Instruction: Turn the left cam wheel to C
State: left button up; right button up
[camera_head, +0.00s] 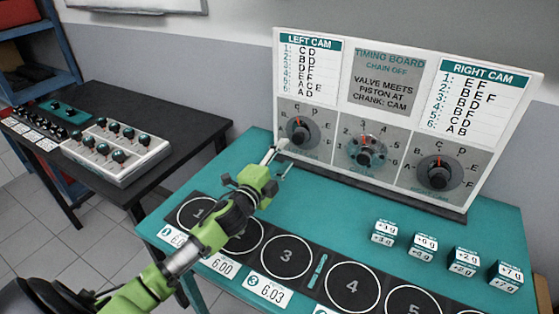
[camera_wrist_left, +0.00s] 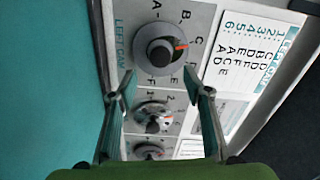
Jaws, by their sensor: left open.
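The left cam wheel (camera_head: 299,131) is a dark round knob with a red mark on the timing board, under the LEFT CAM list. The red mark points up in the head view. In the wrist view the wheel (camera_wrist_left: 160,52) lies beyond the fingertips, its red mark pointing right, close to the C; exact alignment is hard to tell. My left gripper (camera_head: 279,163) is open and empty, in front of and slightly below the wheel, apart from it. The fingers also show in the left wrist view (camera_wrist_left: 160,88). My right gripper is not in view.
The crank dial (camera_head: 366,155) and right cam wheel (camera_head: 438,175) sit to the right on the board. Numbered rings and small weight blocks (camera_head: 466,262) lie on the teal table (camera_head: 330,215). A black side table (camera_head: 170,115) holds a knob panel.

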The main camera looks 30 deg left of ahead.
pick_arm(q)
jog(key=shift+s, duration=1)
